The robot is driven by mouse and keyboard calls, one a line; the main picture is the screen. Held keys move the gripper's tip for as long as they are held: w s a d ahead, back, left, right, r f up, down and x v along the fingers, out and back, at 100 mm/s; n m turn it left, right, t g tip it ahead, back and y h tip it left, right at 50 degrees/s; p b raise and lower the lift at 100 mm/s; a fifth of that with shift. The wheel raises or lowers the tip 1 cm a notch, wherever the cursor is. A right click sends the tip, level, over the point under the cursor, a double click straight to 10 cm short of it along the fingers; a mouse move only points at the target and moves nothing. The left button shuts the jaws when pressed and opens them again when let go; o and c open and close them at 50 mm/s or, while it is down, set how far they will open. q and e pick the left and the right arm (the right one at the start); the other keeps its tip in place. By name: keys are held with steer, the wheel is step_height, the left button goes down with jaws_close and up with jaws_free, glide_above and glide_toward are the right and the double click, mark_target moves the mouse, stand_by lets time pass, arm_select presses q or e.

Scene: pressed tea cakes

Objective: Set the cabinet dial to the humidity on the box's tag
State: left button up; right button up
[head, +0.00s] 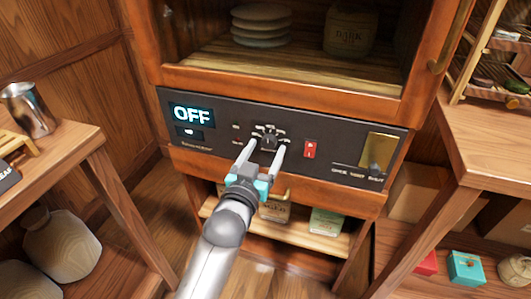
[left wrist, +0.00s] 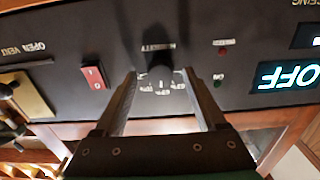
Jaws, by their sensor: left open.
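The cabinet dial (head: 268,137) is a dark knob in the middle of the black control panel (head: 225,143). It also shows in the left wrist view (left wrist: 159,62), upside down, with a scale around it. My left gripper (head: 265,147) is open at the panel, its two fingers on either side of the dial. I cannot tell whether they touch it. The display (head: 192,114) reads OFF. My right gripper is not in view.
A red rocker switch (head: 310,149) is right of the dial, with a brass plate (head: 379,151) further right. Stacked round cakes (head: 262,25) sit inside the cabinet. Wooden tables flank it; more boxes, one pale green (head: 327,221), stand on the shelf below.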

arm_select(q)
steer(key=shift+w+d, duration=0.1)
steer(key=shift+w, duration=0.25)
jaws_close()
stand_by(0.5)
